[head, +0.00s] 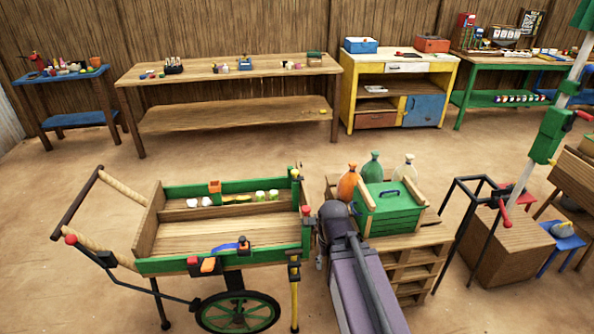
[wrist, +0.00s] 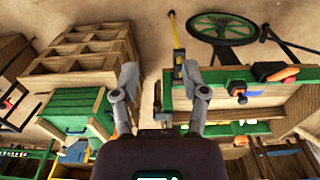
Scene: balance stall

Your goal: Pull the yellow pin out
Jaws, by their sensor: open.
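A wooden cart with green rails (head: 222,263) stands at the left of the head view. At its right front corner a yellow upright piece (head: 294,305) hangs below dark fittings; it also shows as a yellow bar (wrist: 178,72) at the top middle of the wrist view. I cannot tell whether this is the yellow pin or a leg of the cart; no separate yellow pin is clear. My gripper (wrist: 164,88) is open, with nothing between its fingers. In the wrist view the yellow bar lies beyond and between the fingertips, apart from them. My arm hides part of the head view.
A black frame (head: 473,184) stands farther right. Workbenches line the back wall, including a long wooden one (head: 225,72). Bare floor lies between them and the cart.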

